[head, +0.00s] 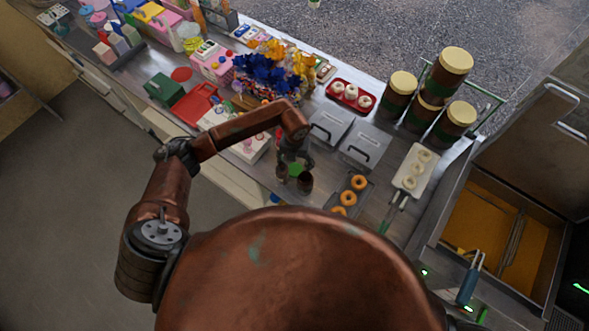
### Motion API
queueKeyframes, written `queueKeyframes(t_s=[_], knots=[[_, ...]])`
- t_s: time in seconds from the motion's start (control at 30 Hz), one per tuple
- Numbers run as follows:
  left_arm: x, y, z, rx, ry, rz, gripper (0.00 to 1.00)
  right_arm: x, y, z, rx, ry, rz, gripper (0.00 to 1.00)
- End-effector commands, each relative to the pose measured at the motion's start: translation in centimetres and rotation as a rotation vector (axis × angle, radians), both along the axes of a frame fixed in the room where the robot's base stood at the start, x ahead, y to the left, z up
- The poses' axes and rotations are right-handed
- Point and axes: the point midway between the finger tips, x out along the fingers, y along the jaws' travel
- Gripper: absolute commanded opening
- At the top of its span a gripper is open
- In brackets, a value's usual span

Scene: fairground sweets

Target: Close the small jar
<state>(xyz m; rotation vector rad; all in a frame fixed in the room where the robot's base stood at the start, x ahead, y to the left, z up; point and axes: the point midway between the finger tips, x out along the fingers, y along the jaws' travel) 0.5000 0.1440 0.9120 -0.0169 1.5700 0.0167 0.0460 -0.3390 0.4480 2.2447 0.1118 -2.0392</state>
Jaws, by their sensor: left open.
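My left gripper (293,177) is open, pointing down over the front part of the steel counter, with its fingers apart. A small green patch (295,169) shows between its fingers. I cannot tell whether this is part of a small jar or its lid, and the gripper hides much of that spot. No small jar shows clearly. Several large brown jars with cream lids stand at the back right, one (453,66) on top of others. My right gripper is not in view.
Two grey lidded bins (365,145) sit right of the gripper. Doughnuts lie on a dark tray (333,205) close by, and pale rings on a white tray (405,190). A fryer (500,225) is at right. A red toolbox-like case (195,104) and colourful goods crowd the left.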

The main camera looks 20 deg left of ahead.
Motion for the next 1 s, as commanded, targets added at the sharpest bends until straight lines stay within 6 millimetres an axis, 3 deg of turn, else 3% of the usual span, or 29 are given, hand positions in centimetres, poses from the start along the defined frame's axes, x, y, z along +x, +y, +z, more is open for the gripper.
queueKeyframes(t_s=[0.3, 0.67, 1.0], knots=[[0.4, 0.0, -3.7, 0.000, 0.002, 0.000, 0.65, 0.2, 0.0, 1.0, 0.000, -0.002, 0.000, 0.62], [0.4, 0.0, -3.9, 0.000, 0.001, -0.001, 0.65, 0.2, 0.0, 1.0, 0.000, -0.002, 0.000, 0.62], [0.4, 0.0, -3.9, 0.000, 0.001, -0.001, 0.42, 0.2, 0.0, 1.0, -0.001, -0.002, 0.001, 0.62]])
